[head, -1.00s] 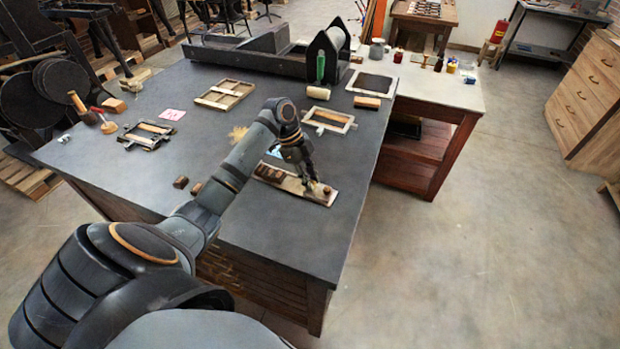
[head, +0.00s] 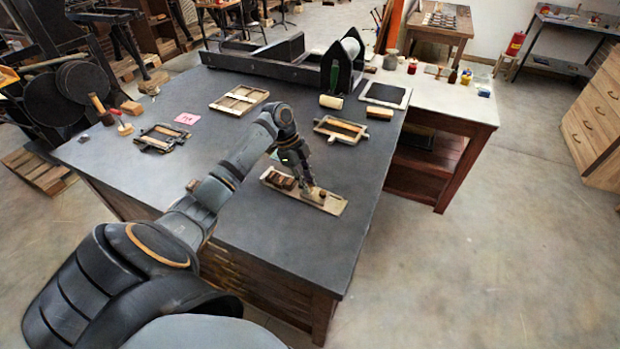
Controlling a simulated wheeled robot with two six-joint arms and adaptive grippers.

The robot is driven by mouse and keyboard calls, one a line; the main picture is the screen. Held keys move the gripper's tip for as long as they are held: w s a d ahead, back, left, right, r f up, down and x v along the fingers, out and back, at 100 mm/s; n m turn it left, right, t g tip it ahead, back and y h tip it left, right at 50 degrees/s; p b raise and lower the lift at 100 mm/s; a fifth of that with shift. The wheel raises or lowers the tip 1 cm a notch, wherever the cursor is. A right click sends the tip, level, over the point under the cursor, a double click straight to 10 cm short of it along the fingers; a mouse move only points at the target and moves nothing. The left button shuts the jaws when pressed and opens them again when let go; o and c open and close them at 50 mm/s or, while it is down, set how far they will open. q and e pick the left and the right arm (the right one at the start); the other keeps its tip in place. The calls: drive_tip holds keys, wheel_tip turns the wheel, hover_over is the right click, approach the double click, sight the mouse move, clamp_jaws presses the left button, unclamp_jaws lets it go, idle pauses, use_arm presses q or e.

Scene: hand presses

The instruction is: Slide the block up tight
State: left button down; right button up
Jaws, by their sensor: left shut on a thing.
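A long, shallow wooden tray (head: 334,206) lies on the dark table near its right edge. Several dark brown blocks (head: 277,180) sit side by side in its left part. A small brown block (head: 321,194) is in the tray to the right of them, at my left gripper. My left gripper (head: 309,190) points down over the tray and is shut on this block. The fingers partly hide the block, and I cannot tell whether it touches the dark blocks. The tray's right end is bare. My right gripper is not in view.
Wooden frames (head: 240,100), a second frame with a handle (head: 340,130), a dark frame (head: 163,138) and a pink note (head: 187,118) lie farther back. The table (head: 280,255) is clear in front of the tray.

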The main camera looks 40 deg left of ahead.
use_arm(q)
drive_tip(key=c, duration=1.2)
unclamp_jaws()
drive_tip(key=v, duration=1.2)
